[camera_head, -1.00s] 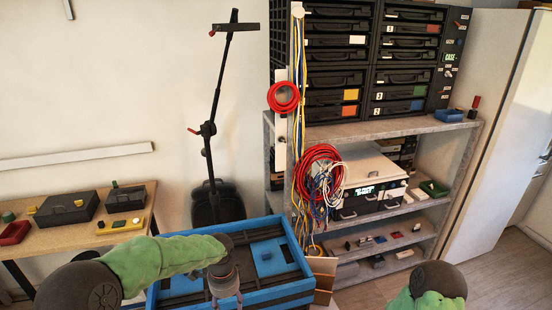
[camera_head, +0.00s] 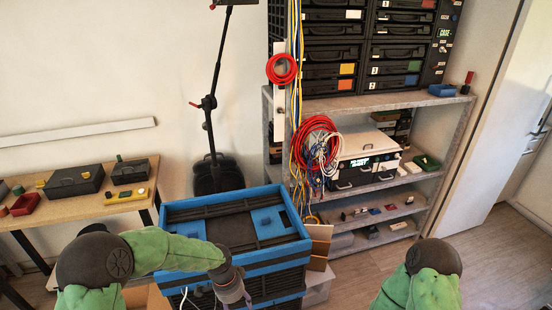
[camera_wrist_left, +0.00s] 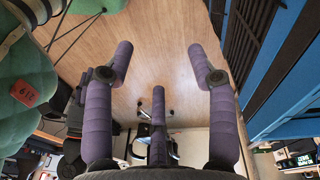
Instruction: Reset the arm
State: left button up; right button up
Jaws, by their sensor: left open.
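My left arm (camera_head: 180,252) is green and comes in from the left in the head view. Its gripper (camera_head: 240,295) hangs down at the front side of the blue and black crate stack, near the bottom of the view. In the left wrist view the purple fingers of my left gripper (camera_wrist_left: 158,75) are spread apart with nothing between them, above wood floor. My right arm (camera_head: 425,280) shows at the lower right of the head view; its gripper is not seen.
The blue crate (camera_head: 185,212) stands close to my left arm. A shelf (camera_head: 375,103) with drawers and coiled cables is behind it. A wooden table (camera_head: 75,208) with boxes is at the left. Open floor (camera_head: 480,270) lies at the right. A black stand (camera_head: 212,130) is by the wall.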

pick_arm(q)
jog(key=s+d+f+n+h+b, duration=0.2)
jog(key=s+f+n+b, duration=0.1)
jog(key=s+f+n, duration=1.1)
jog(key=s+f, duration=0.4)
jog(key=f, duration=0.1)
jog(key=shift+s+t, duration=0.3)
jog(key=shift+t, duration=0.1)
dwell(0.6)
